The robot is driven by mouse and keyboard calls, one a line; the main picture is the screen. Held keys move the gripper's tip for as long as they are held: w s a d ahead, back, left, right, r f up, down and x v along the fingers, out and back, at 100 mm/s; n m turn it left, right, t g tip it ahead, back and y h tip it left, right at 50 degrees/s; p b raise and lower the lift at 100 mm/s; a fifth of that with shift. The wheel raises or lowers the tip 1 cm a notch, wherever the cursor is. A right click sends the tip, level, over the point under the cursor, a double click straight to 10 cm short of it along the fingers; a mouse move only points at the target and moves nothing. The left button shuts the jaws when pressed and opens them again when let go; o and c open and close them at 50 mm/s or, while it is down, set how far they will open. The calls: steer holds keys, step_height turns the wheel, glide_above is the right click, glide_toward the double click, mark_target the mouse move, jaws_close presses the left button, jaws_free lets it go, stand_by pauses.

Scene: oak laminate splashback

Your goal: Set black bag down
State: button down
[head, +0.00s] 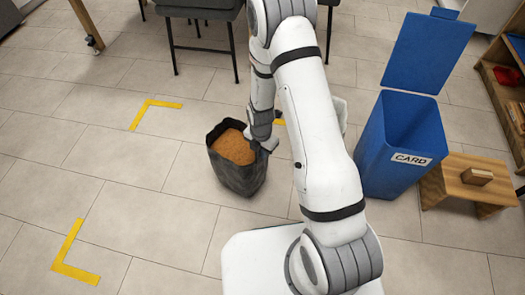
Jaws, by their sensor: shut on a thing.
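The black bag (240,179) is an open-topped dark sack filled with brown-orange material. It is upright near the middle of the head view, left of my arm, at or close to the tiled floor; I cannot tell whether its base touches the floor. My gripper (262,145) is at the bag's right rim and is shut on it. My arm hides part of the gripper and the floor behind it.
Yellow corner marks (152,107) (73,257) lie on the floor to the left. A blue bin (385,160) labelled CARD stands open at right, beside a wooden stool (462,170). Grey chairs (210,38) stand behind. The left floor is clear.

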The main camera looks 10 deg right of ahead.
steer(key=c, duration=1.6)
jaws_free()
steer(key=shift+o, duration=0.2)
step_height(320, 180, up, 12)
steer(key=p, duration=0.5)
steer(key=shift+r, duration=0.15)
steer(key=s+d+r+m, duration=0.2)
steer(key=s+r+m, duration=0.4)
steer(key=r+m, duration=0.2)
steer(key=s+d+r+m, duration=0.3)
steer(key=s+r+m, duration=0.3)
steer(key=r+m, duration=0.3)
steer(key=s+d+r+m+t, duration=0.1)
steer(key=s+d+r+m, duration=0.1)
steer(key=s+r+m, duration=0.4)
step_height(320, 180, up, 3)
steer(key=m, duration=0.4)
steer(key=shift+d+r+m, duration=0.2)
steer(key=shift+d+m, duration=0.05)
steer(key=shift+m, duration=0.05)
step_height(320, 180, up, 30)
steer(key=t+p, duration=0.1)
steer(key=p, duration=2.6)
steer(key=shift+t, duration=0.3)
